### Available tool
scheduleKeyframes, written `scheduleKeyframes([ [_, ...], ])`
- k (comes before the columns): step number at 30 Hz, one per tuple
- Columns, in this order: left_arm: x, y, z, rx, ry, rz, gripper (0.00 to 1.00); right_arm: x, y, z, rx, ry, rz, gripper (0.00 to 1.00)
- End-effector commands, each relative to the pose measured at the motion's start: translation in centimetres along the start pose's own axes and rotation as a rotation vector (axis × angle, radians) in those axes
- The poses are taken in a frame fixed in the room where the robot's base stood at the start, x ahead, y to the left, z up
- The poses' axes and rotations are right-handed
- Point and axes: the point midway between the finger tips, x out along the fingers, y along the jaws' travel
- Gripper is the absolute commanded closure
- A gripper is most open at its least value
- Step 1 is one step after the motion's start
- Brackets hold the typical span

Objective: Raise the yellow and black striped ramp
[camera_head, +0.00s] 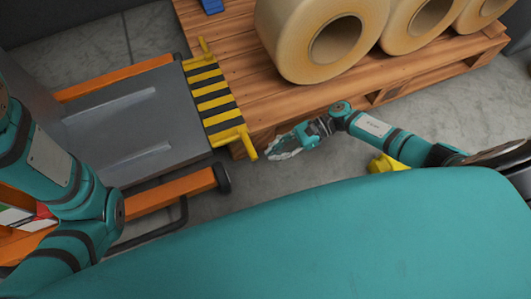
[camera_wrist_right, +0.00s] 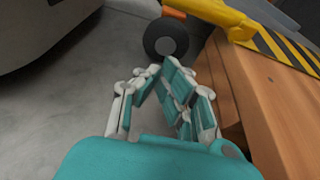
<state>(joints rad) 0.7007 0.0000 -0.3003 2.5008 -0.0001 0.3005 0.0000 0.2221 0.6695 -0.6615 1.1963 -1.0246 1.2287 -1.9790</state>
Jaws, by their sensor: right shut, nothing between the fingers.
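The yellow and black striped ramp (camera_head: 211,97) lies between the grey cart bed and the wooden pallet, its stripes facing up. It also shows at the upper right of the right wrist view (camera_wrist_right: 288,50). A yellow handle (camera_head: 247,142) sticks out at its near corner, and this handle is at the top of the right wrist view (camera_wrist_right: 222,17). My right gripper (camera_head: 273,152) is shut and empty, low beside the pallet's near corner. It is just right of the handle and apart from it. My left arm shows at the left, but its gripper is out of view.
The wooden pallet (camera_head: 281,104) holds several large tan rolls (camera_head: 302,68). The grey cart (camera_head: 130,125) has orange rails and a black wheel (camera_head: 222,178). A yellow object (camera_head: 384,164) is near my right forearm. Grey floor is free around my right gripper.

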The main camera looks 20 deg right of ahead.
Motion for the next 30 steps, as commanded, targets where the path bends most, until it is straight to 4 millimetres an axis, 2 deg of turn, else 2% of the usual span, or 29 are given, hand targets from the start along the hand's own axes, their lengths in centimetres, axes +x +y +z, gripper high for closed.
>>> scheduleKeyframes([
  [1,-0.7,0.1,-0.2,0.000,-0.001,0.000,0.60,1.3,0.0,-0.3,-0.001,-0.002,0.001,1.00],
  [6,-0.7,0.1,-0.2,0.000,-0.002,0.000,0.60,1.5,0.1,2.1,-0.002,0.001,0.000,1.00],
  [12,-0.9,0.2,-0.3,0.000,-0.001,0.001,0.60,1.9,0.1,3.5,0.002,0.001,-0.001,1.00],
  [25,-0.9,0.2,-0.3,0.000,-0.001,0.001,0.60,1.9,0.0,3.9,0.003,0.001,-0.001,1.00],
  [30,-0.2,0.1,0.0,0.000,-0.001,0.001,0.60,1.7,0.0,4.3,0.002,0.019,-0.001,1.00],
])
